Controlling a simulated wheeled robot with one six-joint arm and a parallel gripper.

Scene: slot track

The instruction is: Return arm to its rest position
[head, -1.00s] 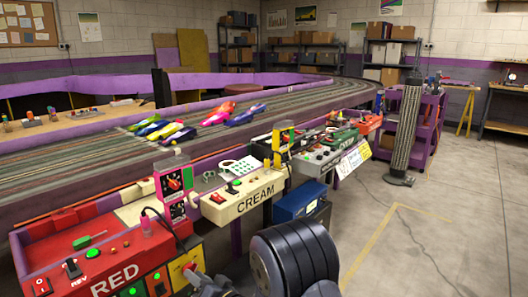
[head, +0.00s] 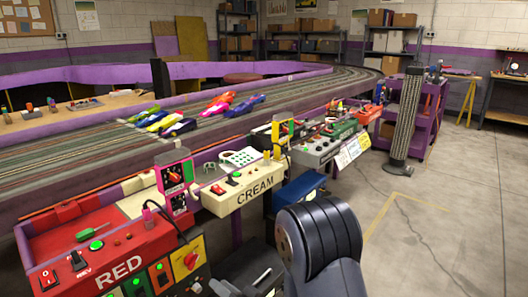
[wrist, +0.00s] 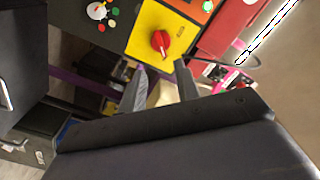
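My arm (head: 322,235) shows as a dark, ribbed rounded link at the lower middle of the head view, in front of the control boxes. My gripper (wrist: 159,67) shows in the wrist view with its two grey fingers apart and nothing clearly held between them. Past the fingers are a yellow plate with a red rotary knob (wrist: 160,43) and part of a red panel. In the head view the same kind of knob (head: 189,260) is on the front of the red control box (head: 118,247), left of my arm.
A cream control box (head: 245,198) stands behind and left of my arm, with more boxes along the slot track (head: 60,160). Several coloured cars rest on the track. A dark ribbed column (head: 404,120) stands on the right. The floor (head: 470,220) at right is open.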

